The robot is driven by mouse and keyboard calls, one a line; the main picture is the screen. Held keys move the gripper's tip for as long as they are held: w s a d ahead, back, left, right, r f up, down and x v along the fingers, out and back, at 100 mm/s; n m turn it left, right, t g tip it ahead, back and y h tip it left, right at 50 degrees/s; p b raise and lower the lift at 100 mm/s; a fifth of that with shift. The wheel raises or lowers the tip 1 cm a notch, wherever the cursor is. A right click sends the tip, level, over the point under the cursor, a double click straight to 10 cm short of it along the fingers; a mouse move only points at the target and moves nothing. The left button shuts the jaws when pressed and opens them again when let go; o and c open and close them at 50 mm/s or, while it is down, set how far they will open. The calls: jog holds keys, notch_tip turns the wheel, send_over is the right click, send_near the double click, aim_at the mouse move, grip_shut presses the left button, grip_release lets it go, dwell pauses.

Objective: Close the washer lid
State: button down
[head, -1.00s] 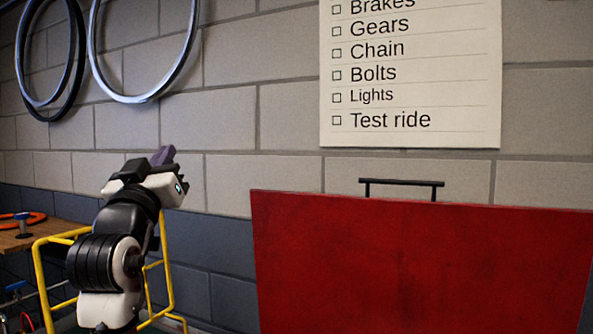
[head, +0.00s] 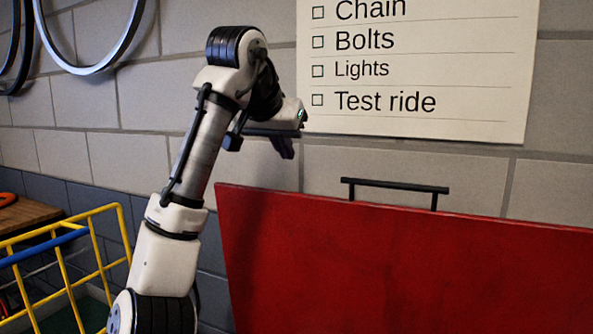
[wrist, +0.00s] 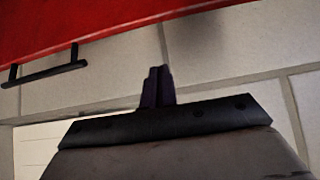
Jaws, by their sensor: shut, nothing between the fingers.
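The washer lid (head: 400,265) is a large red panel that stands raised in front of the block wall, with a black bar handle (head: 395,187) on its top edge. In the wrist view the red lid (wrist: 100,22) crosses the top and its handle (wrist: 45,69) is at the left. My gripper (head: 286,150) is shut and empty, above and left of the handle, apart from the lid as far as I can tell. Its closed fingers (wrist: 157,85) show in the middle of the wrist view. The washer's body below the lid is out of view.
A yellow wire basket (head: 95,240) with a blue bar stands at the lower left, near my arm. A wooden bench top (head: 30,216) is behind it. A paper checklist (head: 420,60) and wheel rims (head: 140,30) hang on the wall.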

jog(key=p+x, duration=0.3)
jog(key=x, duration=0.5)
jog(key=shift+w+f, duration=0.2)
jog(key=shift+f, duration=0.35)
jog(key=s, duration=0.1)
jog(key=s+a+p, duration=0.1)
jog(key=shift+s+f, duration=0.1)
jog(key=shift+s, duration=0.3)
jog(key=shift+s+f, duration=0.15)
jog(key=shift+s, duration=0.1)
jog(key=shift+a, duration=0.1)
